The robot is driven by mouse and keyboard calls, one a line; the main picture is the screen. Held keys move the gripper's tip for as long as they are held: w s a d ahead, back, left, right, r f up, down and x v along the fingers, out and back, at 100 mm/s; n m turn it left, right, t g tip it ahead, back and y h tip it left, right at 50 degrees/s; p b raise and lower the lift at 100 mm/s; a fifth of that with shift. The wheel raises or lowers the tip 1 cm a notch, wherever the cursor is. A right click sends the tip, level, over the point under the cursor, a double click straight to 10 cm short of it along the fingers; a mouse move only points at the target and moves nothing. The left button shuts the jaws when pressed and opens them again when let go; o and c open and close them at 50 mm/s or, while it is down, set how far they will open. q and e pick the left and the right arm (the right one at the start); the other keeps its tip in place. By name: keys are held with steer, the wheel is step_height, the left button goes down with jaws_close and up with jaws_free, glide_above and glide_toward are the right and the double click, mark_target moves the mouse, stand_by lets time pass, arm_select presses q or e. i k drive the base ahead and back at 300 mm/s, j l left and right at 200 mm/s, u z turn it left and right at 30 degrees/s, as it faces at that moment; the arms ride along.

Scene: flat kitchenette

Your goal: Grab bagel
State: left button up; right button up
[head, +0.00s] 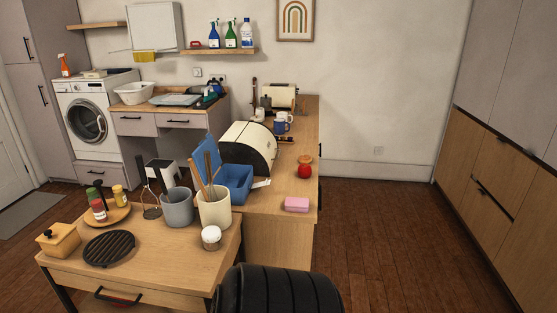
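I cannot make out a bagel anywhere in the head view. A cream and black bread bin (246,143) with a rounded front stands on the wooden counter (262,206); its inside is hidden. A cream toaster (279,95) stands at the far end of the same counter, and its slots are too small to read. Neither of my grippers is in view.
A black grill plate (109,248) lies at front left. Open wooden floor (390,240) lies to the right.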

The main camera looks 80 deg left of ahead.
mark_target(305, 159)
steer(key=u, duration=2.55)
steer(key=i+l+u, duration=0.1)
steer(key=i+l, duration=1)
steer(key=i, duration=0.2)
steer(key=i+l, duration=1.2)
steer(key=i+j+u, duration=0.05)
